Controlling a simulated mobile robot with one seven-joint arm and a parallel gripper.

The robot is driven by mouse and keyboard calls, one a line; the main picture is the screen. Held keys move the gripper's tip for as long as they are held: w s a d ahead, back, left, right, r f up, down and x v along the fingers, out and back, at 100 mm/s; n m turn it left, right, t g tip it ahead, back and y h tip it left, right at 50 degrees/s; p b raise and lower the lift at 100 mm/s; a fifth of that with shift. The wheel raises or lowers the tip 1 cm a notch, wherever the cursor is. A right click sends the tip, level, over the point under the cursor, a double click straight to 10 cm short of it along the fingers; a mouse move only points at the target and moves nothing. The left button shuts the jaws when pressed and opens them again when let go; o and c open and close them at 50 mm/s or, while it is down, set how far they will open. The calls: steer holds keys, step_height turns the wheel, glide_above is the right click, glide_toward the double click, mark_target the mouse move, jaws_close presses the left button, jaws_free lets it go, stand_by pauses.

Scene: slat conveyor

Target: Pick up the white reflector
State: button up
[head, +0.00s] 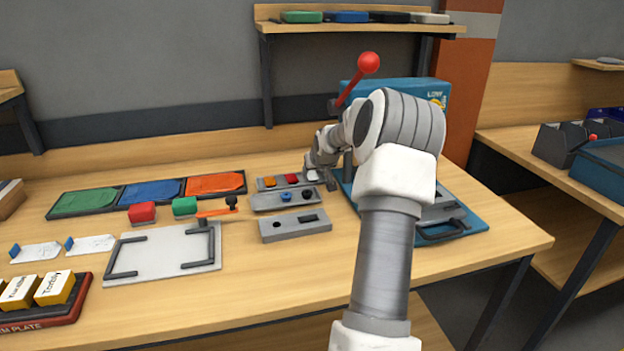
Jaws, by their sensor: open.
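A white reflector (312,176) sits at the right end of a grey holder (264,185) at the back middle of the bench. An orange reflector (270,182) and a red reflector (291,178) sit to its left in the same holder. My gripper (322,182) is open, pointing down at the white reflector. The wrist and fingers partly cover the reflector's right side. I cannot tell whether the fingers touch it.
A blue press (440,222) with a red-knobbed lever (368,63) stands close right of my gripper. Colored trays (152,191) and a white fixture plate (160,256) lie left.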

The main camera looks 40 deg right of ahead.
mark_target(312, 175)
steer(key=shift+x, duration=1.8)
steer(key=shift+d, duration=0.1)
jaws_close()
